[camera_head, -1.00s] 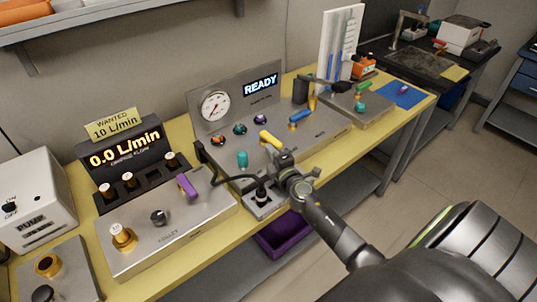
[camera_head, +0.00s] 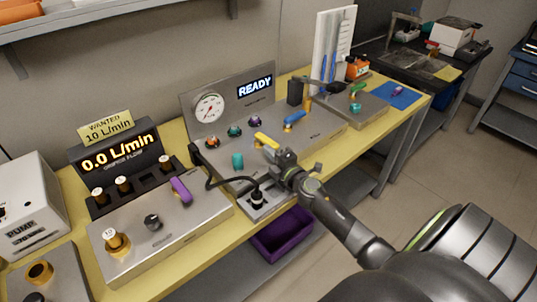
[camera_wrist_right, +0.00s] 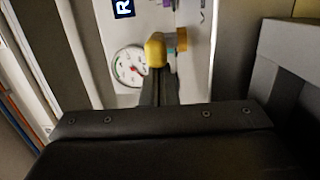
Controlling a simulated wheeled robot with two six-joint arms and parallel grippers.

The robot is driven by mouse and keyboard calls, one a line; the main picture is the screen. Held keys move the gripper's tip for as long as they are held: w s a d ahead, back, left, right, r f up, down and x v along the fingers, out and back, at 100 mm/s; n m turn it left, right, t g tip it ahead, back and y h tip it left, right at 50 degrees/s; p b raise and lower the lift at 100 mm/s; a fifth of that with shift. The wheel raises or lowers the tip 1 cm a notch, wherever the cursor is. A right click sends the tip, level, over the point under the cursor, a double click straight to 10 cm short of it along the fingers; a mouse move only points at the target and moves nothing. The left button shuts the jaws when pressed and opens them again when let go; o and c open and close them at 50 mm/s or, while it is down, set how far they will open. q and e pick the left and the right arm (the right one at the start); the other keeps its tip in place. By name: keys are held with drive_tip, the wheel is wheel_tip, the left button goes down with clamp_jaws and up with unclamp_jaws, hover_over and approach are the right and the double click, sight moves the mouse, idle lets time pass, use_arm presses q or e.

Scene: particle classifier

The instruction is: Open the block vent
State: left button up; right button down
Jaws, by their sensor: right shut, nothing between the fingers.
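A yellow lever handle (camera_head: 266,140) sits on the metal block with the gauge and the READY display. I cannot read which part is labelled as the vent. My right gripper (camera_head: 277,156) is shut and empty, at the near right end of this handle. In the right wrist view, the shut fingers (camera_wrist_right: 159,82) point at the yellow handle (camera_wrist_right: 155,50) and cover part of what lies below it. I cannot tell whether they touch it. A blue handle (camera_head: 294,120) lies to the right and a teal knob (camera_head: 237,160) to the left. My left gripper is not in view.
A black cable with a plug (camera_head: 256,196) stands just left of my right arm. A purple handle (camera_head: 181,190) is on the left panel. The gauge (camera_head: 208,108) and READY display (camera_head: 255,86) rise behind the block. A purple bin (camera_head: 283,235) sits below the table.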

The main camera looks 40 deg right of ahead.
drive_tip(key=shift+s+d+f+n+y+b, duration=0.1)
drive_tip(key=shift+d+f+n+y+b, duration=0.1)
drive_tip(key=shift+d+n+y+b, duration=0.45)
drive_tip(key=n+y+b, duration=0.1)
drive_tip(key=d+n+y+b, duration=0.1)
drive_tip(key=y+b, duration=0.1)
drive_tip(key=d+n+g+y+b, duration=0.1)
drive_tip(key=y+b, duration=0.1)
drive_tip(key=shift+d+f+y, duration=0.15)
drive_tip(key=shift+d+y, duration=0.05)
drive_tip(key=shift+y, duration=0.05)
drive_tip(key=shift+w+d+r+n+y, duration=0.25)
drive_tip(key=shift+d+y, duration=0.05)
drive_tip(key=shift+d, duration=0.2)
drive_tip(key=shift+w+d+r+b, duration=0.1)
drive_tip(key=shift+w+d+b, duration=0.2)
drive_tip(key=shift+d, duration=0.2)
drive_tip(key=shift+w+d+b, duration=0.2)
drive_tip(key=shift+d+b, duration=0.05)
drive_tip(key=shift+d, duration=0.3)
